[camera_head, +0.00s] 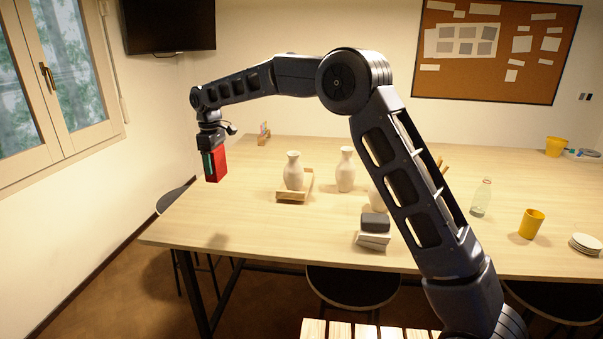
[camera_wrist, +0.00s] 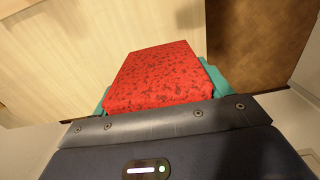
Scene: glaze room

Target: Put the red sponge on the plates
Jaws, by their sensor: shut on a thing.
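The red sponge (camera_head: 216,164) is a red block at the left side of the table in the head view. My gripper (camera_head: 209,166) is shut on it and holds it up over the table's left edge area. In the wrist view the red sponge (camera_wrist: 155,78) fills the middle, speckled with dark spots, between the green fingers of my gripper (camera_wrist: 155,88). The plates (camera_head: 586,243) are a small white stack at the right edge of the table, far from my gripper.
A yellow container (camera_head: 555,146) stands at the far right. The table's left front is bare.

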